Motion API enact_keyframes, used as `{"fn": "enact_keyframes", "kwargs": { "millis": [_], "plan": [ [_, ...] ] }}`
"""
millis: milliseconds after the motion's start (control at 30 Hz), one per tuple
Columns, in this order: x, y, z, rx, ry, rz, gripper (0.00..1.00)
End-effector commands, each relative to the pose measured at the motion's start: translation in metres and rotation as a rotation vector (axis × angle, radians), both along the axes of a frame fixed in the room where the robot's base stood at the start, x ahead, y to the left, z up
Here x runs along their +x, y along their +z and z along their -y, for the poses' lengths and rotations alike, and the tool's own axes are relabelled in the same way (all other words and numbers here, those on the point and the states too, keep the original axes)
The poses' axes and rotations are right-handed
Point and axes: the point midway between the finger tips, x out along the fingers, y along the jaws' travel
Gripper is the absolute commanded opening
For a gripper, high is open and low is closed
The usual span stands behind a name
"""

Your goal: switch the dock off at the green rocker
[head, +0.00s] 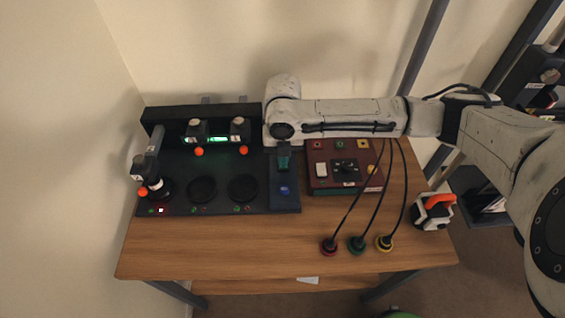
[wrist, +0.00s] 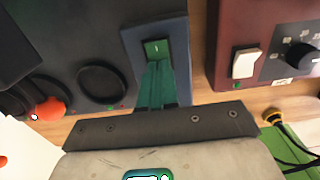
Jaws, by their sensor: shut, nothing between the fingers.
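The dark dock (head: 222,205) stands at the back left of the table, with a lit green strip (head: 205,139) on its upright. Its green rocker (wrist: 157,48) sits on the blue-grey panel (wrist: 133,45) at the dock's right side and bears a white mark. My gripper (wrist: 158,66) is shut and empty, pointing at the panel, with its teal fingertips right at the rocker's near edge. I cannot tell whether they touch it.
A dark red box (head: 318,183) with a white switch (wrist: 244,63) and a black knob stands just right of the dock. Cables run to red, green and yellow plugs in front. The table's front left is clear.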

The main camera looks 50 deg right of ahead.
Motion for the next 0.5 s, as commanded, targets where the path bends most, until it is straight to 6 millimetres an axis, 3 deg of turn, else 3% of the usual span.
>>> {"fn": "enact_keyframes", "kwargs": {
  "millis": [500],
  "plan": [
    [0.0000, -0.0066, 0.0000, 0.000, 0.000, 0.000, 0.00]
  ]
}}
